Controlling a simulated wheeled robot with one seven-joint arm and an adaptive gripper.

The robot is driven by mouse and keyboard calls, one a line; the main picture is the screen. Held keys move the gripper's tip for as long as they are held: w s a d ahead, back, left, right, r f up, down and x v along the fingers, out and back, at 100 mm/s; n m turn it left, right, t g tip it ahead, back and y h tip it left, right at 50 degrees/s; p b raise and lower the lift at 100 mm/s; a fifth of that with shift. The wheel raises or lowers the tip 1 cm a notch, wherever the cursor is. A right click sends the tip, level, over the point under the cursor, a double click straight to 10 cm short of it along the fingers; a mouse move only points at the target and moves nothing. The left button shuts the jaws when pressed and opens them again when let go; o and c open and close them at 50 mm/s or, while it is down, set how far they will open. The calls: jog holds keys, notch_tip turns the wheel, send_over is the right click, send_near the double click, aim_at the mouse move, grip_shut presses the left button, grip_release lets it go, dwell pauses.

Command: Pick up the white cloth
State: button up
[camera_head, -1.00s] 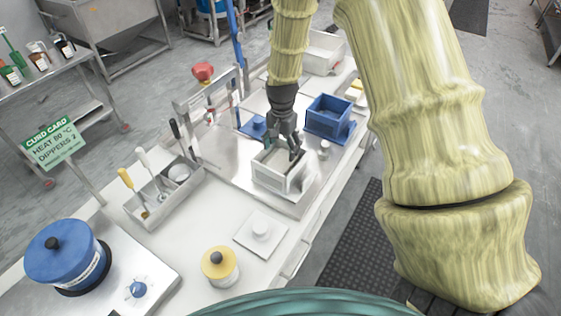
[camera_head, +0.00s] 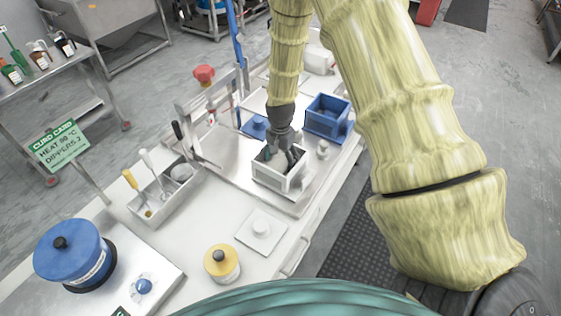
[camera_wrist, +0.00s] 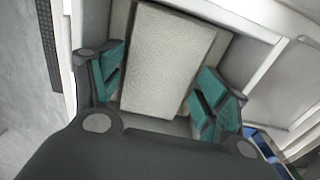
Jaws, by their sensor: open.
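The white cloth (camera_wrist: 165,60) shows in the wrist view as a pale, textured rectangular block, lying inside a white open-topped box (camera_head: 281,183). My gripper (camera_wrist: 158,95) is open, with one green-padded finger on each side of the cloth. A small gap seems to show at the right finger; whether the left finger touches the cloth I cannot tell. In the head view my gripper (camera_head: 288,160) reaches down into the box, and the cloth is mostly hidden behind the fingers and the box wall.
A blue crate (camera_head: 327,118) stands behind and to the right of the box, with a small white knobbed piece (camera_head: 322,149) nearby. A grey tool caddy (camera_head: 170,192) stands left. A white plate (camera_head: 262,230) and a yellow-lidded jar (camera_head: 221,263) are in front.

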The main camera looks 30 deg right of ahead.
jog(key=c, duration=0.7)
jog(key=shift+r, duration=0.15)
